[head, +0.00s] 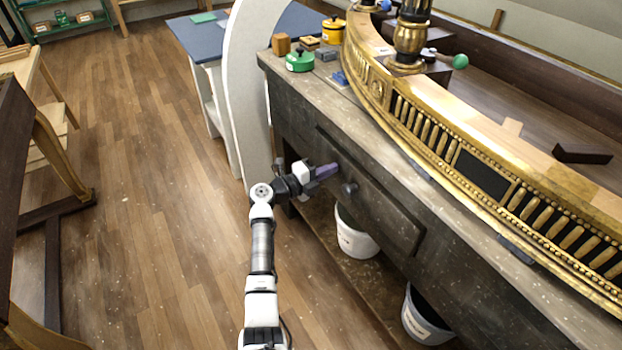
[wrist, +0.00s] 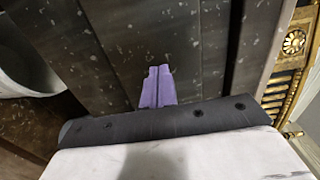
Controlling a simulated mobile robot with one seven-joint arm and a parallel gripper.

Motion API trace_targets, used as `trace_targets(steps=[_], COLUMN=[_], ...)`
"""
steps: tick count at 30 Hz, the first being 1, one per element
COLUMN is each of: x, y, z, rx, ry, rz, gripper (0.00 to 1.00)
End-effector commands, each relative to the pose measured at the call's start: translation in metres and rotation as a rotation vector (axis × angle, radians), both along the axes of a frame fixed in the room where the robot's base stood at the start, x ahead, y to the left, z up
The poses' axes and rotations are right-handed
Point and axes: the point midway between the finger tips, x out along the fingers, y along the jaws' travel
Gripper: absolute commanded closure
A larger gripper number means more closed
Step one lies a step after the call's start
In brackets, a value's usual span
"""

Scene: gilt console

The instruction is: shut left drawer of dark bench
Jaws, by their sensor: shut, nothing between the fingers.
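The dark bench (head: 296,103) runs from the upper middle to the lower right of the head view. Its left drawer (head: 384,212) has a dark round knob (head: 349,188) and its front looks about level with the bench face; a small gap cannot be ruled out. My gripper (head: 333,170) is shut and empty, its purple fingers close to the drawer front, left of the knob. In the wrist view the shut fingers (wrist: 158,86) point at dark paint-flecked wood. Whether they touch it I cannot tell. The knob does not show in the wrist view.
White buckets (head: 355,238) (head: 424,318) stand on the shelf under the bench.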

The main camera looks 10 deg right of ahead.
Motion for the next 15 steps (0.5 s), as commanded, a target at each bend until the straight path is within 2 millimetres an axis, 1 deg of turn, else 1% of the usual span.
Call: trace_targets(steps=[1, 3, 6, 15], x=[0.002, 0.004, 0.006, 0.008], y=[-0.006, -0.012, -0.018, -0.023], z=[-0.001, 0.000, 0.000, 0.001], rx=[0.001, 0.002, 0.001, 0.002], ry=[-0.001, -0.002, -0.001, -0.003], rz=[-0.002, -0.002, -0.002, 0.001], gripper=[1.00, 1.00, 1.00, 1.00])
